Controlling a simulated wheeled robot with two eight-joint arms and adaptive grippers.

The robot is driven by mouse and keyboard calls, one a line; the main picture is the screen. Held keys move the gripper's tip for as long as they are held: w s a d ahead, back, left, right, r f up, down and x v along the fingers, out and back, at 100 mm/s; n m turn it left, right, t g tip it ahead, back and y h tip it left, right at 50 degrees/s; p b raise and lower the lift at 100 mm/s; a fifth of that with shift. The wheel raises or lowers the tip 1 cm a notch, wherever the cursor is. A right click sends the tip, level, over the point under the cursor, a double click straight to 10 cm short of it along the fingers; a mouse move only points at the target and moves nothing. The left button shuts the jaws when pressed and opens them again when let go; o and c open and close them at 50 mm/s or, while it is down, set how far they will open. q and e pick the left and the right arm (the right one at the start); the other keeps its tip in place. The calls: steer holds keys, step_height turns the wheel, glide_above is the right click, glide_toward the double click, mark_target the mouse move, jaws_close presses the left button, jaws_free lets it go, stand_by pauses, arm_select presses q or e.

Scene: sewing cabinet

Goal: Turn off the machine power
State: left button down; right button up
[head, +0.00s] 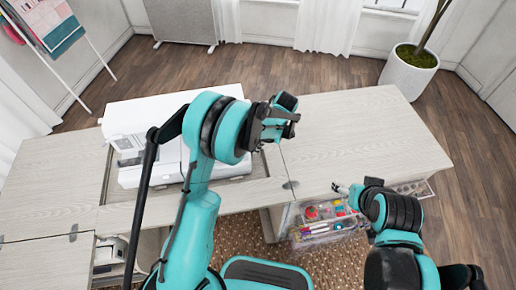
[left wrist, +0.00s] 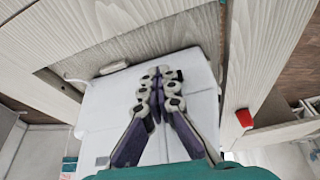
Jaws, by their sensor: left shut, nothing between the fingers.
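The white sewing machine (head: 125,125) sits in the recess of the pale wood cabinet, partly hidden behind my left arm. Its white body (left wrist: 200,110) also fills the middle of the left wrist view. I cannot make out a power switch in either view. My left gripper (head: 290,117) is above the tabletop, to the right of the machine in the head view. Its fingers (left wrist: 162,74) are shut and empty, in front of the machine's white surface. My right gripper (head: 340,188) is near the front edge of the right tabletop; its finger opening is unclear.
The right tabletop (head: 370,130) is bare. A clear drawer unit (head: 325,232) with colourful supplies stands below its front edge. A small red piece (left wrist: 244,117) shows beside the machine in the left wrist view. A potted plant (head: 408,75) stands behind.

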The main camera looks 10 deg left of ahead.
arm_select(q)
steer(key=shift+s+a, duration=0.1)
steer(key=shift+s, duration=0.35)
steer(key=shift+s+d, duration=0.3)
steer(key=shift+w, duration=0.1)
